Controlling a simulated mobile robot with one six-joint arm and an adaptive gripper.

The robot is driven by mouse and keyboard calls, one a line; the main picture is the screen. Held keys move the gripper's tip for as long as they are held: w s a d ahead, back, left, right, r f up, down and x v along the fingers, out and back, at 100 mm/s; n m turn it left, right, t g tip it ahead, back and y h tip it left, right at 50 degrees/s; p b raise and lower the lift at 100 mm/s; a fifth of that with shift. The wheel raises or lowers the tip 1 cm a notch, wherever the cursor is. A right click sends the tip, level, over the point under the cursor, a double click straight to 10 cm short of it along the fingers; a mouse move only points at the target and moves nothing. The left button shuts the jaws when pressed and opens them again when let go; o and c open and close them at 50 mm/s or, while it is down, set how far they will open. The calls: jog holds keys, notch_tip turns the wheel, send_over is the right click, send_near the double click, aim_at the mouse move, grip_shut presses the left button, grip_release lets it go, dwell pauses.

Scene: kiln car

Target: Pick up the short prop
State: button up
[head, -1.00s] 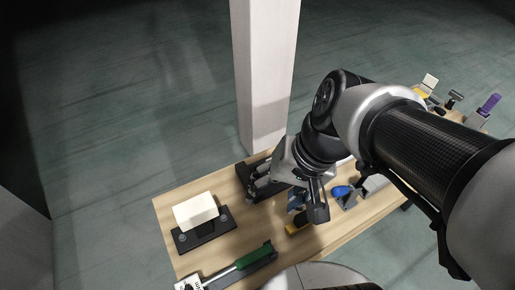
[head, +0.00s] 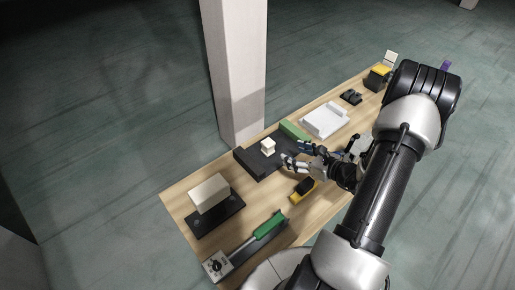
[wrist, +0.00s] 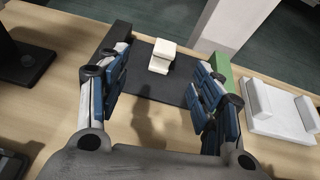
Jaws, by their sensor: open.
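The short prop looks to be the small cream spool-shaped block (head: 268,146), upright on a dark slab (head: 254,161) near the table's back edge. In the wrist view the cream block (wrist: 162,57) stands ahead of my gripper, between the lines of its two fingers but beyond their tips. My gripper (head: 302,156) is open and empty, low over the table on the front right side of the block. In the wrist view both blue-padded fingers (wrist: 160,84) are spread wide with nothing between them.
A green block (head: 293,130) borders the slab's right end, with a white tray (head: 325,121) beyond it. A larger cream block (head: 209,192) on a dark base stands left. A yellow-black tool (head: 302,190) and a green-handled tool (head: 267,228) lie in front. A pale pillar (head: 238,75) rises behind.

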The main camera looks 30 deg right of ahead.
aim_at(272, 145)
jog(key=shift+m+h, duration=0.4)
jog(key=shift+m, duration=0.1)
jog(key=x, duration=0.4)
jog(key=f+b+x, duration=0.1)
jog(key=x, duration=0.3)
jog(key=d+b+x, duration=0.1)
jog(key=x, duration=0.3)
jog(key=shift+s+f, duration=0.25)
jog(key=shift+f, duration=0.1)
jog(key=b+x, duration=0.2)
jog(key=x, duration=0.3)
jog(key=shift+a+f, duration=0.15)
jog(key=shift+a, duration=0.05)
jog(key=c, duration=1.2)
